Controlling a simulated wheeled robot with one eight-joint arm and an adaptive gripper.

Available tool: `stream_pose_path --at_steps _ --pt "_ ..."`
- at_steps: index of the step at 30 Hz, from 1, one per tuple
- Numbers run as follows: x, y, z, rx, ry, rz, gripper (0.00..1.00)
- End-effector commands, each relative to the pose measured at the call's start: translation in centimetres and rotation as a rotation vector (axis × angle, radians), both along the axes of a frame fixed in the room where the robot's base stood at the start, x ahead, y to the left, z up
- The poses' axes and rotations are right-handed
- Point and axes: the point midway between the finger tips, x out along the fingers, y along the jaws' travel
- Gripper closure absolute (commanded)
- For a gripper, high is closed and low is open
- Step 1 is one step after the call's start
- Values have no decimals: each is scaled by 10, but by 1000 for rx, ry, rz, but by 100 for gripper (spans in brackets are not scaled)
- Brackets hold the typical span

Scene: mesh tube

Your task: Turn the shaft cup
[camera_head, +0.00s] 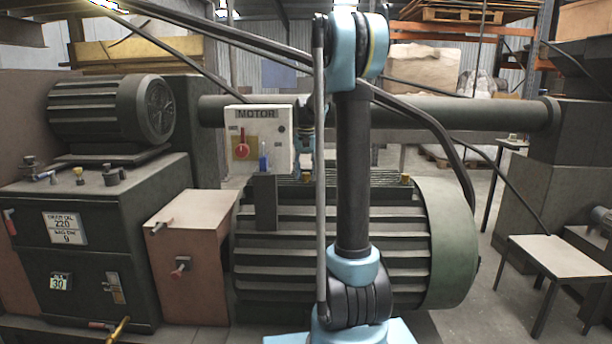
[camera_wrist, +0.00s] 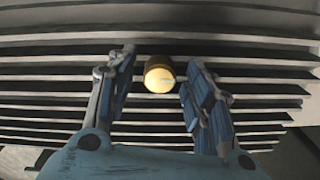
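The shaft cup, a small round yellow cap (camera_wrist: 159,76), shows in the wrist view over the dark ribbed motor housing (camera_wrist: 60,88). It lies between the two blue-grey fingers of my gripper (camera_wrist: 161,60), which are spread with a gap on each side of it. I cannot tell how far the fingertips are above the cup. My gripper is mostly hidden behind my arm there.
A white MOTOR switch box (camera_head: 258,140) with a red knob and blue lever stands left of my arm, close to the motor. A thick horizontal pipe (camera_head: 470,112) runs behind. A dark cabinet (camera_head: 85,250) stands left and a small table (camera_head: 560,255) right.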

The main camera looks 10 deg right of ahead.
Motion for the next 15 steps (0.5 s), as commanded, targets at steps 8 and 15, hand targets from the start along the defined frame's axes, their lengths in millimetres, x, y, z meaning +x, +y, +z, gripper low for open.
stream_pose_path --at_steps 8,15 --pt "0 0 2 0 0 0 53" --pt "0 0 27 0 0 0 53"
